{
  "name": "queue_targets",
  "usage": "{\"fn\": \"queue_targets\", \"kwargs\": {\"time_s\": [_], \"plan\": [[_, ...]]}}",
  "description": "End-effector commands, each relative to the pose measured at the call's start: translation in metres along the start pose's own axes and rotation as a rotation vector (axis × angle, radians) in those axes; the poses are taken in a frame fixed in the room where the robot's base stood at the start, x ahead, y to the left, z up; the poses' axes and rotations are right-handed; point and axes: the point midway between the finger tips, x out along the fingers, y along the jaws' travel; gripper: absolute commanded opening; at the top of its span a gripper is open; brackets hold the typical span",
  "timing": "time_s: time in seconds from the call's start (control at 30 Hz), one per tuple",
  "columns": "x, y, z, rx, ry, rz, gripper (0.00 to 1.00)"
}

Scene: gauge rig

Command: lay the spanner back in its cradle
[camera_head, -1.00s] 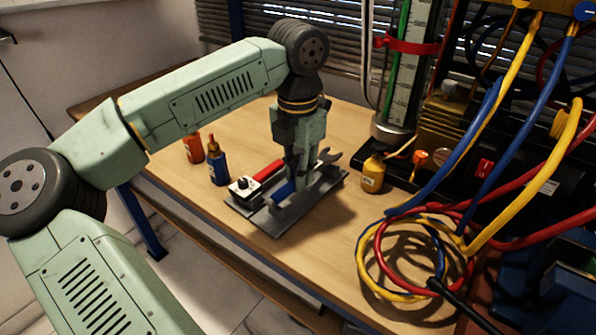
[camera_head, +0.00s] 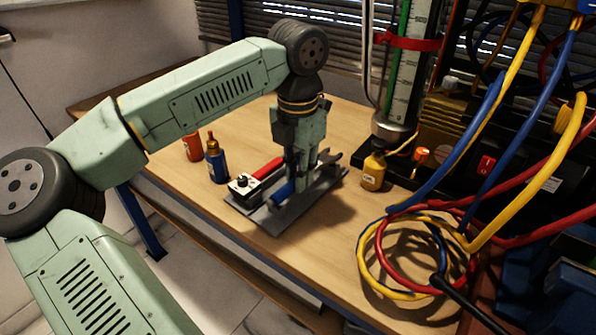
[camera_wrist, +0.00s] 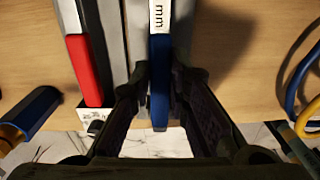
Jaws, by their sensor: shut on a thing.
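The spanner has a blue handle (camera_head: 284,190) and a grey open-ended jaw (camera_head: 331,157). My gripper (camera_head: 300,187) points down and is shut on the spanner. It also shows in the wrist view (camera_wrist: 160,72), with one dark finger on each side. The cradle is a grey plate (camera_head: 272,225) on the bench, and the spanner is lined up along it, very low over it or touching. My fingers hide whether it rests in the supports.
A red-handled tool (camera_head: 267,168) lies on the cradle, left of the spanner. An orange bottle (camera_head: 192,147) and a blue bottle (camera_head: 217,166) stand further left. A yellow bottle (camera_head: 373,173) and coiled hoses (camera_head: 375,285) are to the right. Bare bench lies between.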

Motion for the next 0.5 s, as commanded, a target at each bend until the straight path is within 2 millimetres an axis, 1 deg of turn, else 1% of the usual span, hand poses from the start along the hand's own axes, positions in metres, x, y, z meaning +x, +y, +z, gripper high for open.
{"fn": "queue_targets", "kwargs": {"time_s": [0.43, 0.47, 0.5], "plan": [[0.0081, 0.0, 0.0, 0.0, -0.001, 0.0, 0.0], [0.0075, 0.0001, 0.0, 0.0, -0.001, 0.0, 0.18], [0.0075, 0.0, 0.0, 0.0, -0.001, 0.0, 0.21]]}}
